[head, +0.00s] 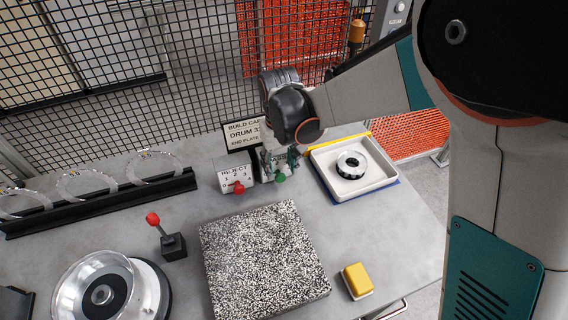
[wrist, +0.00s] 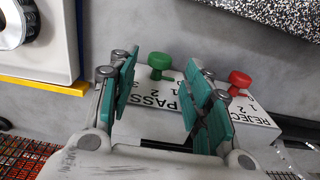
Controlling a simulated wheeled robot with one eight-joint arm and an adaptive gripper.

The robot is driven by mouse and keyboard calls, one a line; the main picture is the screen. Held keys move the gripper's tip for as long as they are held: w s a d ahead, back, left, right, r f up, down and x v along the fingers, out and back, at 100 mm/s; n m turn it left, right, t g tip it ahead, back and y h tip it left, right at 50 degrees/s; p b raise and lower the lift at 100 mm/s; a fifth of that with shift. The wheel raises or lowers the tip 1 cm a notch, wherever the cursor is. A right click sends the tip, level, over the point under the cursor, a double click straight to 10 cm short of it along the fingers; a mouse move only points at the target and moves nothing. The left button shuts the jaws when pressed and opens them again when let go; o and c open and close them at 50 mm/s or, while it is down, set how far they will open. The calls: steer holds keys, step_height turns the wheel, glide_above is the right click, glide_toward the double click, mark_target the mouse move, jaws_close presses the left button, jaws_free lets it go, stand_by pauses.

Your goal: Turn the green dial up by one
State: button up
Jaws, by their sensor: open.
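In the wrist view the green dial (wrist: 160,63) appears between and just beyond my fingertips, with a gap on each side. The PASS label (wrist: 158,92) shows the numbers 1, 2 and 3, partly covered by my fingers; the dial's setting cannot be read. My gripper (wrist: 161,72) is open and empty, pointing down over the PASS box; it also shows in the head view (head: 279,160).
The REJECT box (head: 232,170) with its red dial (head: 238,187) stands close on the left. A white tray (head: 375,184) holding a round part is on the right. A sign (head: 242,135) stands behind. A speckled plate (head: 262,258) lies in front.

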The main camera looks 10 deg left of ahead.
mark_target(280, 175)
steer(key=shift+f+b, duration=0.4)
steer(key=shift+f, duration=1.65)
steer(key=c, duration=1)
